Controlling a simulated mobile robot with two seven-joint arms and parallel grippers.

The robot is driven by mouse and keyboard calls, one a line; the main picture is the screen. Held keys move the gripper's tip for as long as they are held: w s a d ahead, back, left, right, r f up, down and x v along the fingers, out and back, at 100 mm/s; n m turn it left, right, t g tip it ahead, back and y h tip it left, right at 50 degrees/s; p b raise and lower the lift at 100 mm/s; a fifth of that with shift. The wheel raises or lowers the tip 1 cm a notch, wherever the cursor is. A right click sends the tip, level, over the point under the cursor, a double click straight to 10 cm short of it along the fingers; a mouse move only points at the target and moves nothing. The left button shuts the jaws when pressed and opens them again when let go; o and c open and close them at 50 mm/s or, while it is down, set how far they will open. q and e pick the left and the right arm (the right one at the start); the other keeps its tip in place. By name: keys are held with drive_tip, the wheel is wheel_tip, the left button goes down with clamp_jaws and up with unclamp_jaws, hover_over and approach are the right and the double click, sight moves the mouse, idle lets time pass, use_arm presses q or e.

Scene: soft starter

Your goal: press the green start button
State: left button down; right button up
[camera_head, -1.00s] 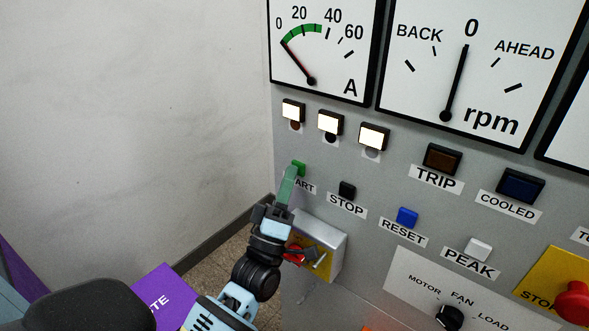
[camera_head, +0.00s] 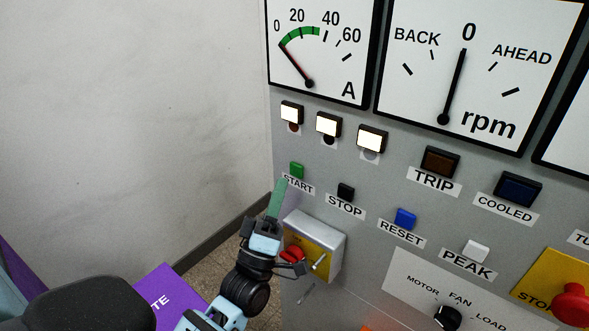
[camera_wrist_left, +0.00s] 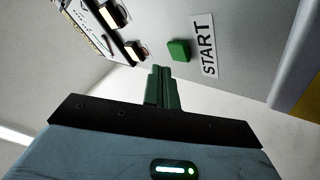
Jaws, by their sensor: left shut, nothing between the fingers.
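The green start button (camera_head: 297,170) is on the grey panel, above its START label (camera_head: 298,185). It is fully visible in the head view. My left gripper (camera_head: 280,190) is shut and empty, its green fingertips just below and left of the button, apart from it. In the left wrist view the button (camera_wrist_left: 179,50) shows beyond the shut fingertips (camera_wrist_left: 162,72), slightly right of them, with a gap between. My right gripper is not in view.
Black STOP (camera_head: 346,192), blue RESET (camera_head: 405,219) and white PEAK (camera_head: 476,251) buttons run down to the right. Below START, a box with a red switch (camera_head: 294,255) juts out near my left wrist. A red stop knob (camera_head: 573,303) sits at lower right.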

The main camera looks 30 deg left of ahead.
use_arm(q)
drive_tip(key=s, duration=0.3)
drive_tip(key=shift+s+a+r+p, duration=0.1)
drive_tip(key=shift+p, duration=0.2)
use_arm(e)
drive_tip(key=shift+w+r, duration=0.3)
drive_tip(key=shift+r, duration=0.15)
